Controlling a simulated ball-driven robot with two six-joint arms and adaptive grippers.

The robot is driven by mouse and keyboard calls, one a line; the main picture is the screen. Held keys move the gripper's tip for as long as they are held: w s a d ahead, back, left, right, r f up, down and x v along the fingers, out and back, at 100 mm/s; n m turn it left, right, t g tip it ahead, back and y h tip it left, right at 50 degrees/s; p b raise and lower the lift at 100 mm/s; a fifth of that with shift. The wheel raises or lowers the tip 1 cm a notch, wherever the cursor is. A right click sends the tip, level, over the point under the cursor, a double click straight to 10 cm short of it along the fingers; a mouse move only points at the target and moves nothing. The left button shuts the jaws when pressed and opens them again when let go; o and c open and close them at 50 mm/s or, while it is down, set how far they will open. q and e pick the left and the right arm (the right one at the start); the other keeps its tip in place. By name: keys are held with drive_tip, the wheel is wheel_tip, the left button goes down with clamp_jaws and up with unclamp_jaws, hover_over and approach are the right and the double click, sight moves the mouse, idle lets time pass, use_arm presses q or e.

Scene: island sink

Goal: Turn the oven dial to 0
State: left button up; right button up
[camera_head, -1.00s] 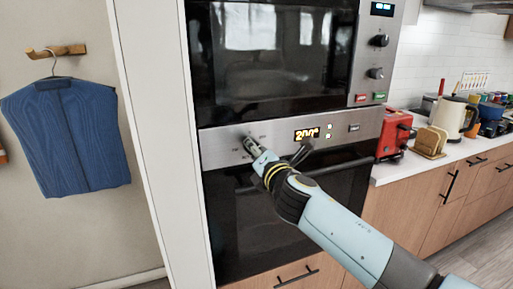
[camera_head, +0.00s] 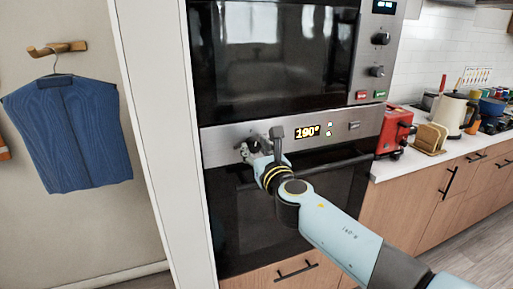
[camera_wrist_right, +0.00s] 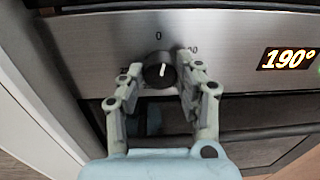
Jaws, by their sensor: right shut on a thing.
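The oven dial (camera_wrist_right: 160,72) is a round black knob on the steel control panel (camera_wrist_right: 105,38). A "0" is printed above it, with other marks to its sides. The dial's white pointer line aims roughly upward. My right gripper (camera_head: 253,150) is at the left part of the panel, and its fingers are shut on the dial from both sides. In the head view the gripper mostly hides the dial. The oven display (camera_head: 307,132) reads 190°. My left gripper is not in view.
The dark oven door with its handle (camera_head: 340,165) lies below the panel, behind my right arm. A microwave (camera_head: 275,55) is above. A red toaster (camera_head: 394,130) and kettle (camera_head: 452,113) stand on the counter at right. A blue garment (camera_head: 68,130) hangs at left.

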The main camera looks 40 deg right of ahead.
drive_tip(key=shift+f+n, duration=0.2)
drive_tip(key=shift+n, duration=1)
drive_tip(key=o, duration=1.2)
drive_tip(key=shift+r, duration=0.1)
drive_tip(key=shift+c, duration=0.2)
drive_tip(key=shift+s+a, duration=0.1)
drive_tip(key=shift+s, duration=0.15)
drive_tip(key=v, duration=1.1)
drive_tip(key=shift+s, duration=0.25)
drive_tip(key=shift+a, duration=0.1)
